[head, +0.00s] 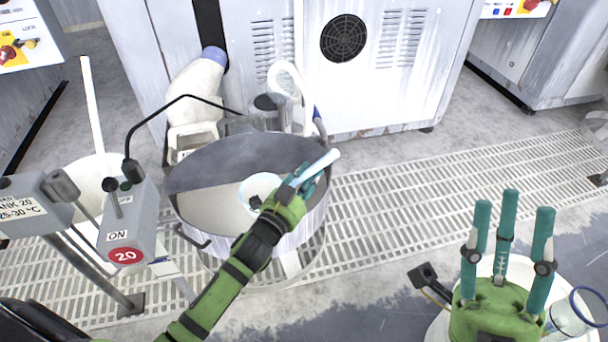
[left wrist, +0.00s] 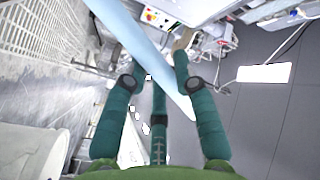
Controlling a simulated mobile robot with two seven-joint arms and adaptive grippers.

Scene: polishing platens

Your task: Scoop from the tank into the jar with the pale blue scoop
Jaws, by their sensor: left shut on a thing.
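The round metal tank (head: 312,222) stands in the middle of the head view, its inside partly pale and partly grey. My left gripper (head: 296,190) is over the tank's near right side, shut on the handle of the pale blue scoop (head: 325,160). The scoop's round bowl (head: 258,184) shows over the tank's inside; I cannot tell if it touches the contents. In the left wrist view the pale blue handle (left wrist: 143,50) crosses between the fingers. A clear jar with a blue rim (head: 570,318) is at bottom right, beside my empty, open right gripper (head: 510,225), whose fingers point up.
A control post with a grey box marked 20 (head: 128,225) and a tank sign (head: 22,208) stand left of the tank. A white pipe (head: 288,80) and a white elbow duct (head: 195,88) are behind it. Grated floor (head: 420,195) lies open to the right.

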